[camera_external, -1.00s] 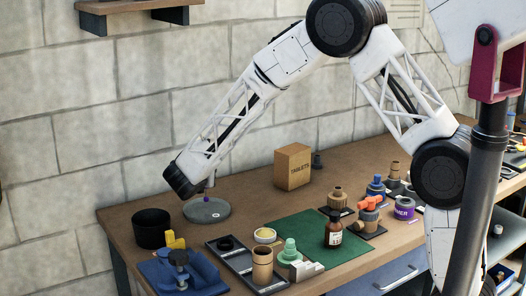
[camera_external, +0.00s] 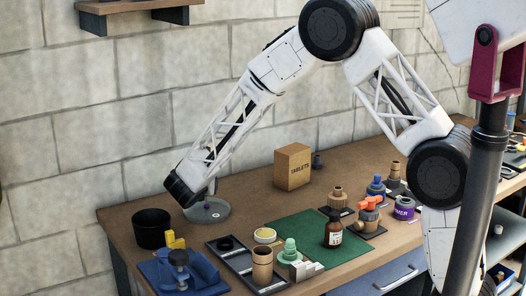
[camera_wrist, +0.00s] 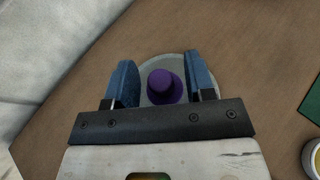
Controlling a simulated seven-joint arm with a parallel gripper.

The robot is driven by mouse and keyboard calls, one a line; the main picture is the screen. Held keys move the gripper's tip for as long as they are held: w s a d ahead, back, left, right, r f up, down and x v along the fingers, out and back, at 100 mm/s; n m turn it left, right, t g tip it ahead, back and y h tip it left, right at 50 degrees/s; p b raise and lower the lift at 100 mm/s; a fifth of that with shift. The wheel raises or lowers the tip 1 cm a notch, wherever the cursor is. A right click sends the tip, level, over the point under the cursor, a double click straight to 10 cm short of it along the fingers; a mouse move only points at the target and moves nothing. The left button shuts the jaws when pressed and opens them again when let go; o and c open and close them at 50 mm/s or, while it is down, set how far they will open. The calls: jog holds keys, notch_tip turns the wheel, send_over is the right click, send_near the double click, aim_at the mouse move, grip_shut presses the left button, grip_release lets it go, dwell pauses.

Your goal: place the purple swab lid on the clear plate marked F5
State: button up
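The purple swab lid (camera_wrist: 167,88) is shaped like a small hat with a brim. In the wrist view it is between the two blue fingers of my gripper (camera_wrist: 162,80), with a narrow gap at the left finger; the right finger is close to its brim. The round clear plate (camera_wrist: 150,63) is behind and under the lid. In the external view the lid (camera_external: 207,206) is a small purple spot over the plate (camera_external: 222,215), just below my gripper (camera_external: 211,192). I cannot tell whether it touches the plate. The F5 mark is not readable.
Bare tabletop surrounds the plate's right side.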

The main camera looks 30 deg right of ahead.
jog(key=shift+r, duration=0.15)
jog(key=shift+s+a, duration=0.1)
jog(key=shift+a, duration=0.05)
jog(key=v, duration=1.1)
jog(key=shift+s+a+r, duration=0.2)
jog(key=shift+s+r, duration=0.05)
jog(key=shift+d, duration=0.1)
dwell(0.5)
jog(key=s+d+r+m+g+y, duration=0.1)
jog(key=s+d+r+m+g, duration=0.1)
jog(key=s+d+r+m, duration=0.35)
jog(key=s+d+r+m+g, duration=0.2)
jog(key=s+d+m, duration=0.1)
jog(key=s+d, duration=0.4)
jog(key=s+d+r+m+g+y, duration=0.1)
jog(key=s+d+r+m+g, duration=0.3)
jog(key=d, duration=0.4)
jog(key=s+d+m+y, duration=0.3)
jog(key=s+m, duration=0.4)
jog(key=s, duration=0.6)
jog(key=s+d+r+m+t+y, duration=0.1)
jog(key=s+d+m+y, duration=0.2)
jog(key=s+m, duration=0.4)
jog(key=s+y, duration=0.1)
jog(key=s, duration=0.6)
jog(key=shift+s+d+r+m+y, duration=0.2)
jog(key=shift+d+m+y, duration=0.1)
jog(key=shift+m, duration=0.05)
